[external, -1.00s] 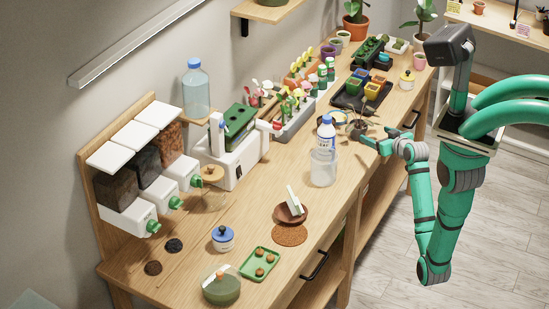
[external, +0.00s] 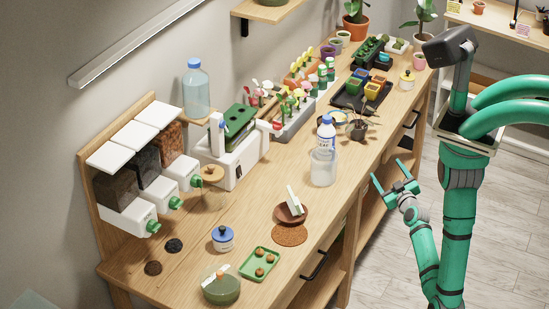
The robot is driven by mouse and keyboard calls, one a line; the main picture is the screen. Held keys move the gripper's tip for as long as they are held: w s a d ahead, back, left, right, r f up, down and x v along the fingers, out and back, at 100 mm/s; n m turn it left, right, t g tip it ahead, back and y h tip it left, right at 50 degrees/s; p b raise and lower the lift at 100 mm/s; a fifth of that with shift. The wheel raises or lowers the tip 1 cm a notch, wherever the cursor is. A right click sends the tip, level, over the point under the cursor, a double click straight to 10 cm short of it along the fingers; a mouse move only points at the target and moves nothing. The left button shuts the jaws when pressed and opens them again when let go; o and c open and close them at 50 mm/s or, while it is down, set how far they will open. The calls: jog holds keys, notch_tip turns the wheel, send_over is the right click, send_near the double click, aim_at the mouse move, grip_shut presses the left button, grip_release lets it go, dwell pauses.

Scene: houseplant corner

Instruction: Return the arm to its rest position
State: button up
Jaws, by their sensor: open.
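My gripper (external: 390,176) is open and empty at the end of my green arm (external: 424,250). It hangs in free air just off the front edge of the wooden workbench (external: 345,185), in front of the shelf below the top. Its two fingers are spread apart and point up and to the left. The gripper touches nothing that I can see. The arm is folded down close beside my column (external: 457,225).
Near the bench's front edge stand a small dark pot with a plant (external: 357,130), a clear container (external: 323,168) and a brown bowl (external: 291,214). A drawer handle (external: 316,265) sticks out of the front. The floor (external: 500,215) on the right is clear.

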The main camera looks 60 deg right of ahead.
jog(key=s+a+f+n+t+y, duration=0.1)
jog(key=s+a+f+y, duration=0.1)
jog(key=a, duration=0.7)
jog(key=s+a+f+t+y, duration=0.1)
jog(key=a+f+y, duration=0.15)
jog(key=a, duration=0.75)
jog(key=s+a+r+n+t+y, duration=0.1)
jog(key=s+a+r+n+y, duration=0.2)
jog(key=s+a+y, duration=0.5)
jog(key=s+a, duration=0.3)
jog(key=a, duration=0.1)
jog(key=shift+n, duration=0.3)
